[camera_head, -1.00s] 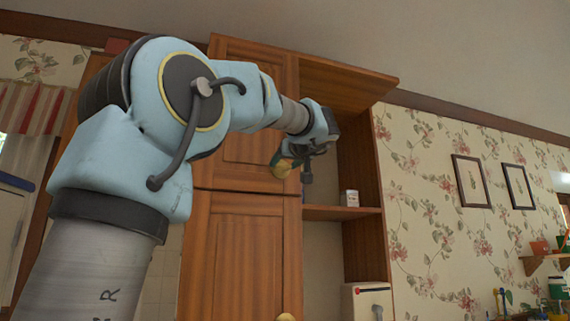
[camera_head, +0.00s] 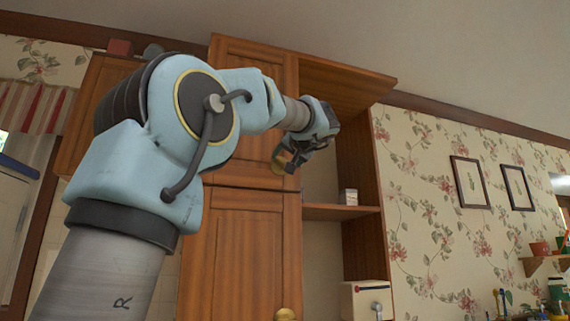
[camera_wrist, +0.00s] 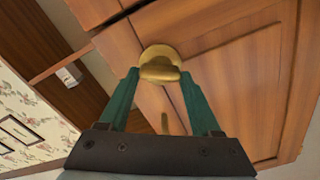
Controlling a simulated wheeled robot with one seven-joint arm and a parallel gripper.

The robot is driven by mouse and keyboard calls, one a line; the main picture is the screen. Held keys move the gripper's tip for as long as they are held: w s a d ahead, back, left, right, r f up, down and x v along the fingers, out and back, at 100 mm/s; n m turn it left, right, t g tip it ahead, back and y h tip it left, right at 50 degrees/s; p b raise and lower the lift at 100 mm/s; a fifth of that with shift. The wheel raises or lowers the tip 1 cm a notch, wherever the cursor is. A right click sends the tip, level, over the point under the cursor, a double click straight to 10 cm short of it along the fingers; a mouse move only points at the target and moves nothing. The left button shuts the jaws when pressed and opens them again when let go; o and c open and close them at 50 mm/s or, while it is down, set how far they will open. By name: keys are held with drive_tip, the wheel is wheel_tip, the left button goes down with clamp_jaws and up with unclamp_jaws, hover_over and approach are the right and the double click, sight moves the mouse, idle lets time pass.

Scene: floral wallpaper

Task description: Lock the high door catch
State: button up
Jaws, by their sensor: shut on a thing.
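The high door catch (camera_head: 278,167) is a round brass piece at the lower right corner of the upper wooden door (camera_head: 235,145). In the wrist view, the brass catch (camera_wrist: 160,66) has a round plate with a turn piece standing out from it. My gripper (camera_wrist: 160,76) has its green fingers on both sides of that turn piece, shut on it. In the head view, my gripper (camera_head: 290,160) is at the catch and partly covers it. The upper door looks closed against the cabinet.
A lower wooden door (camera_head: 240,250) with a second brass catch (camera_head: 285,314) is below. To the right are open shelves, with a small white box (camera_head: 349,197) on the shelf board (camera_head: 340,212). A cream box (camera_head: 366,301) stands lower down.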

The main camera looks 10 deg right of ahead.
drive_tip(key=m, duration=0.6)
drive_tip(key=shift+d+f+m, duration=0.1)
drive_tip(key=shift+d+m, duration=0.05)
drive_tip(key=shift+m, duration=0.15)
drive_tip(key=m, duration=0.6)
drive_tip(key=shift+f+p, duration=0.1)
drive_tip(key=shift+p, duration=0.25)
drive_tip(key=o, duration=1.4)
drive_tip(key=shift+s+d+b, duration=0.25)
drive_tip(key=shift+s+b, duration=0.4)
drive_tip(key=shift+s, duration=1.15)
drive_tip(key=shift+s+d+b, duration=0.2)
drive_tip(key=shift+s+b, duration=0.4)
drive_tip(key=shift+s, duration=1.15)
drive_tip(key=shift+s+d+b, duration=0.25)
drive_tip(key=shift+s+b, duration=0.4)
drive_tip(key=shift+s, duration=1.15)
